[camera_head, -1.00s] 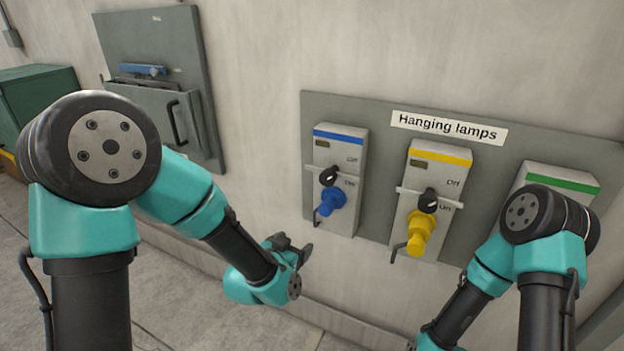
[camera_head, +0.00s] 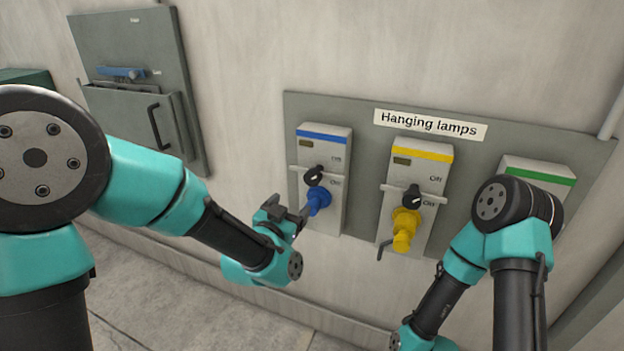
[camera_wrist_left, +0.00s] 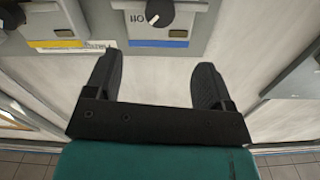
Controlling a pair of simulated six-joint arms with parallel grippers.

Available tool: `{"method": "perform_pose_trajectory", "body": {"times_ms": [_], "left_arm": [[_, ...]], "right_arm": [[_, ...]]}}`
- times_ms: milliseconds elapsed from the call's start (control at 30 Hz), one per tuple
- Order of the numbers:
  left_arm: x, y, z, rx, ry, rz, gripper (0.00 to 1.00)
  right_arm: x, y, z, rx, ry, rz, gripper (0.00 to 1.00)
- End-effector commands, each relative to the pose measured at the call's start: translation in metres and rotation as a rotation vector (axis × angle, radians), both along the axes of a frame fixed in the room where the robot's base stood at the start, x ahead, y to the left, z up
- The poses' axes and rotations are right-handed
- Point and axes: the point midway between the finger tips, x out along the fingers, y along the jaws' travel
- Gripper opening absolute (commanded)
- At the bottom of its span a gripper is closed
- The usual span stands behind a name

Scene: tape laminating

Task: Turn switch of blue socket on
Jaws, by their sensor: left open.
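The blue socket (camera_head: 333,160) is a grey box with a blue stripe on a wall panel. Its black switch knob (camera_head: 314,176) sits above a blue plug (camera_head: 318,199) in the head view. My left gripper (camera_head: 288,213) is open and empty, just left of and slightly below the blue plug. In the left wrist view the open fingers (camera_wrist_left: 157,78) point toward the wall, with the blue-striped socket (camera_wrist_left: 158,43) upside down beyond them. Its black knob (camera_wrist_left: 160,13) is partly cut by the top edge. My right gripper is out of view; only its arm shows.
A yellow socket (camera_head: 420,170) with a yellow plug and black knob stands to the right. A green-striped socket (camera_head: 540,172) is partly hidden by my right arm. The sign "Hanging lamps" (camera_head: 430,124) is above. A grey wall box (camera_head: 150,115) hangs left. The wall between is clear.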

Motion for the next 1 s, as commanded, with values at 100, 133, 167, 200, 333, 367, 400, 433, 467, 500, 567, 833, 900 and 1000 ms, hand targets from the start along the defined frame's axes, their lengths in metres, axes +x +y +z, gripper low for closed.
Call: {"method": "perform_pose_trajectory", "body": {"times_ms": [100, 133, 167, 200, 333, 367, 400, 433, 467, 500, 567, 833, 900, 1000], "left_arm": [[0.019, -0.008, 0.0, 0.0, 0.0, 0.0, 0.76], [0.024, -0.01, 0.0, 0.0, 0.0, 0.0, 0.76], [0.029, -0.012, 0.0, 0.0, 0.0, 0.001, 0.76], [0.035, -0.015, -0.001, 0.0, 0.0, 0.0, 0.76], [0.055, -0.023, -0.001, 0.0, 0.0, 0.0, 0.76], [0.06, -0.025, 0.0, -0.001, 0.0, 0.001, 0.76], [0.066, -0.027, -0.001, -0.001, 0.0, 0.001, 0.76], [0.071, -0.029, -0.001, -0.001, 0.0, 0.001, 0.76], [0.076, -0.031, -0.001, -0.001, 0.001, 0.001, 0.76], [0.082, -0.034, -0.001, -0.001, 0.0, 0.001, 0.76], [0.092, -0.038, -0.001, -0.001, 0.0, 0.001, 0.76], [0.125, -0.051, 0.0, -0.001, 0.0, 0.001, 0.76], [0.129, -0.053, -0.001, -0.001, 0.001, 0.0, 0.76], [0.132, -0.054, -0.001, 0.0, 0.001, 0.0, 0.76]], "right_arm": [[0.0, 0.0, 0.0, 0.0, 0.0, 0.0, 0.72], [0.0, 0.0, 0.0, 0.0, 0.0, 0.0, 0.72], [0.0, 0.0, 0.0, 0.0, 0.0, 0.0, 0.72], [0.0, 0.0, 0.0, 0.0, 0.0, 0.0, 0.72], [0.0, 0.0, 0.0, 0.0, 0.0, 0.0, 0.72], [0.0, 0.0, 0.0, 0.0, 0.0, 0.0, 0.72], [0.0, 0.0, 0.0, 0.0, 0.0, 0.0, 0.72], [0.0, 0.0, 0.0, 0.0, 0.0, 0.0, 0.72], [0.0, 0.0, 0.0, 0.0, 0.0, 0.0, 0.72], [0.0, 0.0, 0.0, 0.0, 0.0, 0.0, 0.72], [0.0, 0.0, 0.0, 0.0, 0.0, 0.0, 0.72], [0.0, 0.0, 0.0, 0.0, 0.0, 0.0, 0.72], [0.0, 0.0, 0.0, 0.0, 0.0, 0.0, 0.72], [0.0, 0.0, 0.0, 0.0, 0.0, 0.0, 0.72]]}}
